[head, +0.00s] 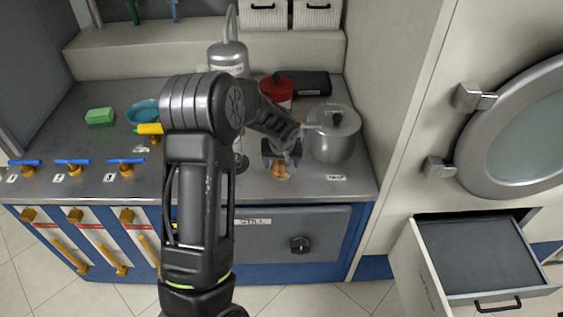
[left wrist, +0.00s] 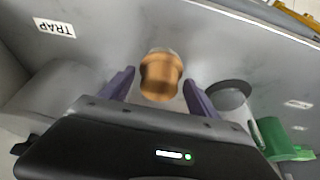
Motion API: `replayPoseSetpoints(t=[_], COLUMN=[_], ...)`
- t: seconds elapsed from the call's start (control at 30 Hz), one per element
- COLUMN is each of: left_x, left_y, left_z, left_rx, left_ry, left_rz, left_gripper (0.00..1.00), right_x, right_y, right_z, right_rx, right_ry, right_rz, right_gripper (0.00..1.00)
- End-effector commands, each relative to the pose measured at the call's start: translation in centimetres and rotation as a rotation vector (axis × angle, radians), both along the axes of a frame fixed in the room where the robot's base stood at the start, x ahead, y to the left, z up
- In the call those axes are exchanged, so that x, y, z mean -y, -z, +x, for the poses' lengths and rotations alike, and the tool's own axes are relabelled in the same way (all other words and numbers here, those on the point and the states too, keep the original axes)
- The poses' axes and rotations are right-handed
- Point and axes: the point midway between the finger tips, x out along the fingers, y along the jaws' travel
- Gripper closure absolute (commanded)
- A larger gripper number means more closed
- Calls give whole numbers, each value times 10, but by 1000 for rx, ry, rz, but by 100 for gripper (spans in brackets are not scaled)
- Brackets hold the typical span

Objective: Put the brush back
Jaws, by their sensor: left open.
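My left gripper (head: 281,158) is over the grey counter, left of the steel pot, with its jaws open and pointing down. In the left wrist view, the two purple fingers of the gripper (left wrist: 158,90) stand apart on either side of a rounded brown, wood- or copper-coloured piece (left wrist: 160,72). This piece also shows as a small orange-brown patch below the gripper in the head view (head: 281,174). It may be the brush, but its bristles are not visible. I cannot tell whether the fingers touch it.
The steel pot (head: 333,135) stands close right of the gripper, behind the TRAP label (left wrist: 54,27). A red canister (head: 276,92) and steel bottle (head: 228,58) stand behind. A green object (left wrist: 280,138) is nearby. An open drawer (head: 480,255) juts out at right.

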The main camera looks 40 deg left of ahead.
Motion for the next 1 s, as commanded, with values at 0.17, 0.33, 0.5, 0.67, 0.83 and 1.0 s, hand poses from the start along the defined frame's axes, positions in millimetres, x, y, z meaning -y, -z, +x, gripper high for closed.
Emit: replayPoseSetpoints(t=[0.17, 0.33, 0.5, 0.67, 0.83, 1.0], left_x=[0, 4, 12, 20, 26, 28], left_y=[-4, -20, -51, -82, -106, -113], left_z=[0, -5, -15, -25, -33, -37], left_rx=[0, 4, 6, 5, 3, -1], left_ry=[0, 0, 1, 1, 1, 0], left_rz=[0, 0, 0, 0, 0, -1], left_gripper=[30, 30, 30, 30, 30, 30], right_x=[0, 0, 0, -1, -1, -1], right_y=[-5, 1, 6, 10, 12, 13], right_z=[0, 0, 1, 1, 2, 2], right_rx=[-1, 0, 1, 4, 5, 5], right_ry=[1, 0, -1, -1, -1, -1], right_rz=[-1, -1, 1, 2, 3, 3], right_gripper=[64, 64, 64, 64, 64, 64])
